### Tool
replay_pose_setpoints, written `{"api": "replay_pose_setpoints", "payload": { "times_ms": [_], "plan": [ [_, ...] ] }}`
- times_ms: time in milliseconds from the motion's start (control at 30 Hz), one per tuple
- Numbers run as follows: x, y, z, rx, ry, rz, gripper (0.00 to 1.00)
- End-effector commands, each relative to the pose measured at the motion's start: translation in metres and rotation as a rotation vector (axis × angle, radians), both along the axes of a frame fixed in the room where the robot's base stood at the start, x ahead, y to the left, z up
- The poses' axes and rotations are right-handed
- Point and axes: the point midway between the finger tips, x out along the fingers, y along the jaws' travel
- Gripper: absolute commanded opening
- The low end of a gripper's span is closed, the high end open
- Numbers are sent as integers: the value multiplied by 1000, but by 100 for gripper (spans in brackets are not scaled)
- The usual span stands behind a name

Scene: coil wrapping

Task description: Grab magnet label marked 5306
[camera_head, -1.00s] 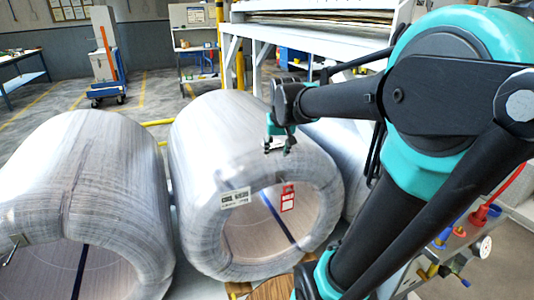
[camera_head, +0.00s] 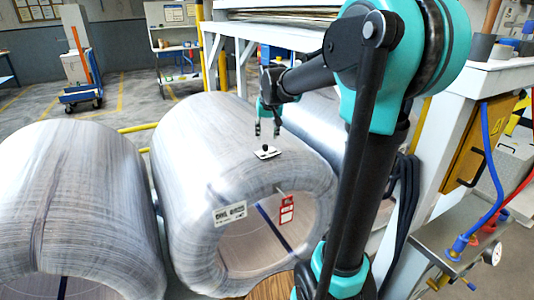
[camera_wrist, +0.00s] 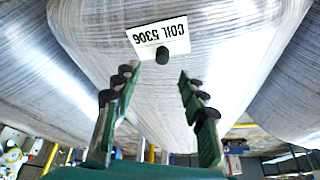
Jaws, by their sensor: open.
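The magnet label (camera_wrist: 150,38) reads "COIL 5306", upside down in the wrist view, with a dark round knob (camera_wrist: 162,56) at its edge. In the head view the white label (camera_head: 266,154) lies on the upper front surface of the wrapped middle coil (camera_head: 215,130). My gripper (camera_head: 267,136) is above the label in the head view. In the wrist view its two green-and-black fingers (camera_wrist: 158,72) stand apart, with the knob between and just beyond their tips. The gripper is open and empty.
Another wrapped coil (camera_head: 70,190) stands close at left, and one more is partly hidden behind my arm. A hose panel is at right.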

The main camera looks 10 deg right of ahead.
Motion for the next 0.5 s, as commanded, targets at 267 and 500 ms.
{"api": "replay_pose_setpoints", "payload": {
  "times_ms": [267,500],
  "plan": [
    [7,1,-19,0,0,0,42],
    [18,3,-50,0,0,0,42]
  ]
}}
